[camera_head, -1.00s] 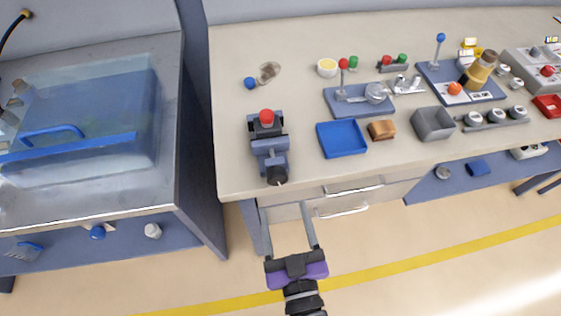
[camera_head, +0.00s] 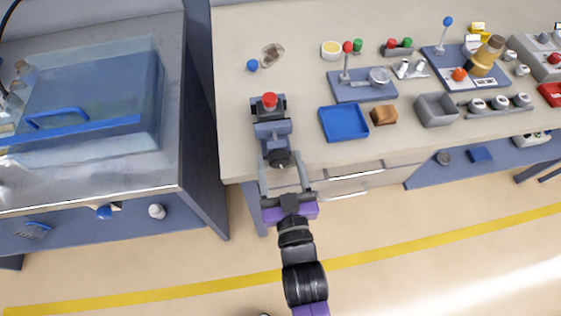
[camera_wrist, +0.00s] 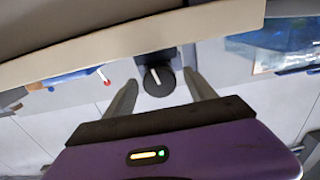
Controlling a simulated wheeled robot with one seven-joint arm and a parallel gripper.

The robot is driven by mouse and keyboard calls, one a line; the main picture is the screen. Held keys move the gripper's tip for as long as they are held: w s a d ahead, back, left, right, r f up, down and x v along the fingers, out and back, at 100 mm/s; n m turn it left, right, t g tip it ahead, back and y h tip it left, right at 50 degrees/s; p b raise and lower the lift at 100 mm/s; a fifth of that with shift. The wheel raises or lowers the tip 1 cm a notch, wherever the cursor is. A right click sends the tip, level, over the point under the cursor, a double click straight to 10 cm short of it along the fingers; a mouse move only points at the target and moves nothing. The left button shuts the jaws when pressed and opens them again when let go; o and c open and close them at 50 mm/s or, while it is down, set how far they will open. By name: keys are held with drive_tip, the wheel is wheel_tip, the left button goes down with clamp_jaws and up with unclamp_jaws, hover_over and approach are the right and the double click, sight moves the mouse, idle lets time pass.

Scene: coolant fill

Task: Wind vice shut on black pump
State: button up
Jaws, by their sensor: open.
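The blue-grey vice (camera_head: 272,130) stands at the bench's front edge in the head view. The black pump (camera_head: 268,111), with a red cap on top, sits at the vice's far end; whether the jaws touch it is too small to tell. The vice's round dark winding knob (camera_head: 279,158) faces the front edge. In the wrist view the knob (camera_wrist: 158,81) shows a white line, close to upright. My gripper (camera_head: 284,171) is open, with one finger on each side of the knob. Both fingers look apart from it in the wrist view.
A blue tray (camera_head: 343,122) and a brown block (camera_head: 383,116) lie right of the vice. A blue ball-shaped knob (camera_head: 252,65) is behind it. A drawer handle (camera_head: 345,172) is below the bench front. Left is a cabinet with a clear cover (camera_head: 95,85).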

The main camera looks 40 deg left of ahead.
drive_tip(key=shift+c, duration=0.5)
drive_tip(key=c, duration=1.3)
drive_tip(key=shift+m, duration=0.7)
drive_tip(key=o, duration=1.4)
drive_tip(key=shift+d, duration=0.1)
drive_tip(key=b+v, duration=0.1)
drive_tip(key=v, duration=0.6)
drive_tip(key=shift+s+d+b, duration=0.2)
drive_tip(key=shift+s+b, duration=0.1)
drive_tip(key=shift+b, duration=0.05)
